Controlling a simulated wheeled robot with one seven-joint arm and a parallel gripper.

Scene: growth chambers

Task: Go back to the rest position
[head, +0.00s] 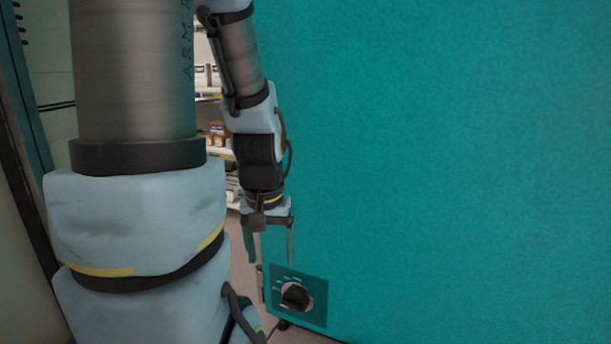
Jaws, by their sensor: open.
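My gripper (270,243) hangs at the end of my arm, pointing down, in the head view. Its two thin fingers are apart and nothing shows between them. It is in front of the lower left edge of a large teal cabinet wall (440,150). A black dial (295,296) on a square teal plate sits low on that wall, just below and right of the fingertips. The fingers look apart from the dial, though the depth between them is hard to judge. My own arm links fill much of the left side.
Behind my arm, shelves (211,98) with jars and boxes show through a narrow gap. A strip of floor (243,262) shows below them. A dark vertical edge and pale panel (47,100) stand at the far left, close to my arm. The teal wall blocks the right.

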